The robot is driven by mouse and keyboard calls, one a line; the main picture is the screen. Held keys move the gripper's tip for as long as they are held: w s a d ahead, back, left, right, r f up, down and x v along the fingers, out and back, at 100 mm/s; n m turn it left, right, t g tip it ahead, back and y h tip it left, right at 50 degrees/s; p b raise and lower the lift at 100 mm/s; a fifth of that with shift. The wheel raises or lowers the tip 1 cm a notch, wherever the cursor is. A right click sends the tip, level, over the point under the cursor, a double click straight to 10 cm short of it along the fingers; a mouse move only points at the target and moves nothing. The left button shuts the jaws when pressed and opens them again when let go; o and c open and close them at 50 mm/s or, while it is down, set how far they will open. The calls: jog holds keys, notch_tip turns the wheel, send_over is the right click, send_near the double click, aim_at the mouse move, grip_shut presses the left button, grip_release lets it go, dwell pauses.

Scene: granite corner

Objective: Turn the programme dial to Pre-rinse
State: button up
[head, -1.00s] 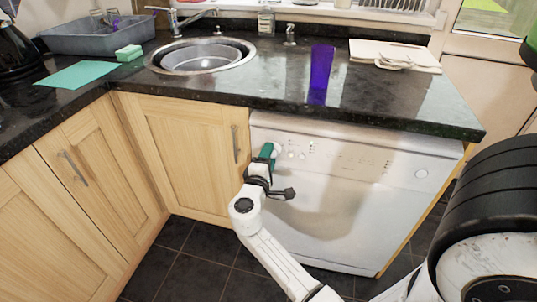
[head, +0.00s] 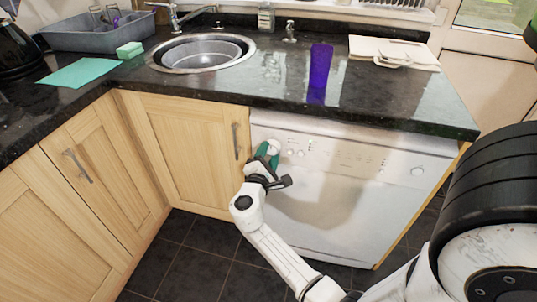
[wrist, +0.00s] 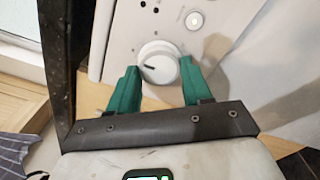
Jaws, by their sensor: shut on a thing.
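The programme dial (wrist: 158,63) is a round white knob with a dark pointer line, on the white dishwasher's front panel. In the head view the dial (head: 273,148) is at the panel's left end, partly hidden by my gripper. My gripper (wrist: 157,78) has green fingers, one on each side of the dial, and is shut on it. In the head view my gripper (head: 267,153) reaches up to the panel from below. The dishwasher (head: 330,215) has its door closed. The dial's programme marks are too small to read.
A lit round button (wrist: 194,20) sits near the dial. The dark worktop (head: 230,90) overhangs the panel. A wooden cupboard door (head: 180,150) with a handle stands just left. A purple cup (head: 320,68) stands on the worktop above.

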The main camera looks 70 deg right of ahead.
jog(key=shift+w+f, duration=0.1)
jog(key=o, duration=1)
jog(key=shift+o, duration=0.2)
jog(key=s+a, duration=0.1)
jog(key=a, duration=0.9)
jog(key=shift+a, duration=0.4)
